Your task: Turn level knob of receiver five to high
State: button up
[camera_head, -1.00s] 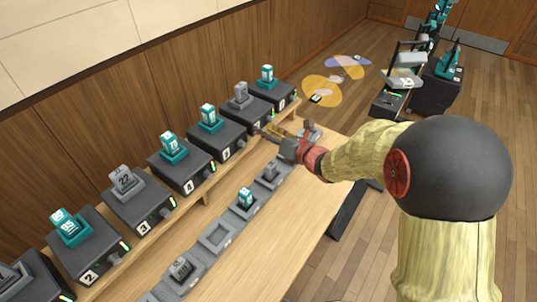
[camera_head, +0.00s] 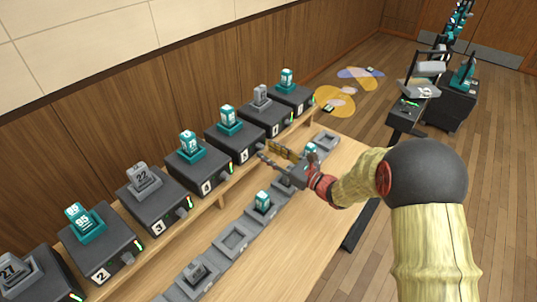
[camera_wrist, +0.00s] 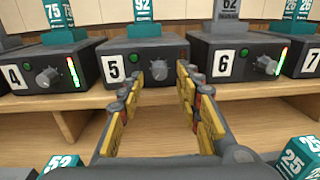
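Receiver five (camera_head: 228,142) is a dark box on the wooden shelf, with a teal handset marked 92 in its top dock. In the wrist view, the front of receiver five (camera_wrist: 113,68) shows a white 5 label, a green button and a grey level knob (camera_wrist: 159,70). The knob is seen between my finger tips, beyond them. My gripper (camera_wrist: 160,78) is open and empty, with yellow-padded fingers pointing at the receiver. In the head view my gripper (camera_head: 266,150) is over the desk, in front of receivers five and six.
Receiver four (camera_wrist: 40,68) and receiver six (camera_wrist: 240,62) flank it, each with a knob and lit strip. A row of charging docks (camera_head: 232,239), some holding handsets, lies below on the desk. A teal handset (camera_wrist: 300,157) is near my gripper's lower right.

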jog(key=shift+w+a, duration=0.2)
jog(key=shift+a, duration=0.1)
jog(key=shift+c, duration=0.4)
jog(key=c, duration=0.7)
grip_shut()
